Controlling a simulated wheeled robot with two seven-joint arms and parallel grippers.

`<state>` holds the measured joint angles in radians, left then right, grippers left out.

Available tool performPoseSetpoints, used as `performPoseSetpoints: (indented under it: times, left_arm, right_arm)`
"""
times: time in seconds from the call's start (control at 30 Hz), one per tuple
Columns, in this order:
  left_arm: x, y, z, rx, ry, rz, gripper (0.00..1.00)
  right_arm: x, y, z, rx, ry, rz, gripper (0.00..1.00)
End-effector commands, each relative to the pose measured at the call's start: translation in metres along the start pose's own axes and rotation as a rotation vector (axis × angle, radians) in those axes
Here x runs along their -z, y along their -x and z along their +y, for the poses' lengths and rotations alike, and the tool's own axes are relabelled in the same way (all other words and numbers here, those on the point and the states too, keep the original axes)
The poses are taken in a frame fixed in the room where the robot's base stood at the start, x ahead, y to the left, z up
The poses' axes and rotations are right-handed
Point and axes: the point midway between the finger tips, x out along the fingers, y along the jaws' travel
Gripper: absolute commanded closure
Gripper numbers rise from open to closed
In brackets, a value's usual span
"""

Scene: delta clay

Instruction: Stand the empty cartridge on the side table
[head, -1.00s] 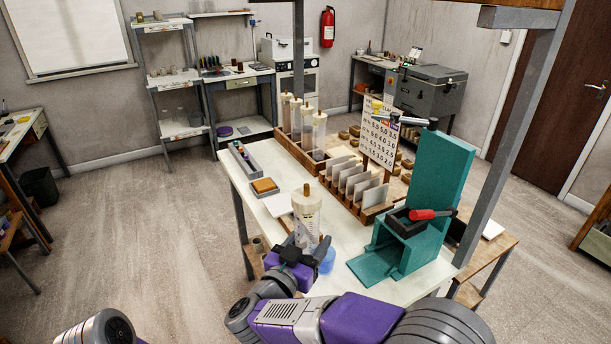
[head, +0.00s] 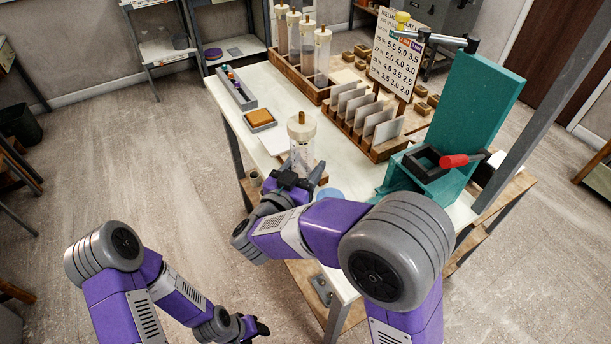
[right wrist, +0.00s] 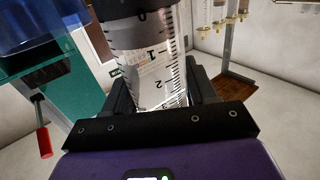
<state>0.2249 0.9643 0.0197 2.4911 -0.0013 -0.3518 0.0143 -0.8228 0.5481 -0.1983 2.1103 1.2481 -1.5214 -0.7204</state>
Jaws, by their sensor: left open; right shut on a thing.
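A clear cartridge (head: 302,148) with a cream cap and brown knob is upright at the front left part of the white worktable (head: 238,122). My right gripper (head: 295,182) is shut on it, low on its body. In the right wrist view the cartridge (right wrist: 155,62) shows a black printed scale and a see-through wall between the fingers. I cannot tell whether its foot touches the table. My left gripper (head: 258,328) is open and empty, low over the floor, left of the table. I cannot tell which surface is the side table.
A teal press (head: 470,120) with a red-handled lever (head: 460,160) stands right of the cartridge. Behind are a rack (head: 290,75) of several cartridges, a rack of tiles (head: 385,140) and a number board (head: 395,55).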

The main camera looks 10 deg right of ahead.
Motion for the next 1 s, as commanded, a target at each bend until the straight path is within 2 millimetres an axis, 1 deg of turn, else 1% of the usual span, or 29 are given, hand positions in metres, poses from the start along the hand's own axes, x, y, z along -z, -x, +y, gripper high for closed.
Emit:
performPoseSetpoints:
  times: [0.03, 0.13, 0.2, 0.43, 0.53, 0.57, 0.7, 0.73, 1.0]
  left_arm:
    - [0.001, -0.007, -0.003, 0.000, 0.000, 0.000, 0.47]
    - [0.001, -0.013, -0.005, 0.000, 0.000, 0.000, 0.47]
    - [0.001, -0.014, -0.005, 0.000, 0.000, 0.000, 0.47]
    - [0.001, -0.012, -0.004, 0.000, 0.000, 0.001, 0.47]
    - [0.001, -0.014, -0.005, 0.000, 0.000, 0.001, 0.47]
    - [0.001, -0.014, -0.005, 0.000, 0.000, 0.001, 0.47]
    - [0.001, -0.013, -0.005, 0.000, 0.000, 0.001, 0.47]
    - [0.001, -0.013, -0.005, 0.000, 0.000, 0.001, 0.47]
    - [0.001, -0.013, -0.005, 0.000, 0.000, 0.001, 0.47]
  right_arm:
    - [-0.014, 0.000, 0.000, -0.001, 0.004, 0.000, 0.78]
    - [-0.028, 0.000, 0.000, -0.001, 0.004, 0.000, 0.78]
    - [-0.031, 0.000, 0.001, -0.001, 0.002, 0.000, 0.78]
    - [-0.029, 0.000, 0.000, -0.001, 0.001, 0.001, 0.78]
    - [-0.032, 0.000, 0.000, 0.000, 0.001, 0.001, 0.78]
    - [-0.033, 0.000, 0.000, 0.000, 0.002, 0.000, 0.42]
    - [-0.032, 0.000, 0.000, 0.000, 0.001, 0.000, 0.21]
    - [-0.032, 0.000, 0.000, 0.000, 0.001, 0.000, 0.18]
    - [-0.031, 0.000, 0.000, 0.000, 0.001, 0.000, 0.18]
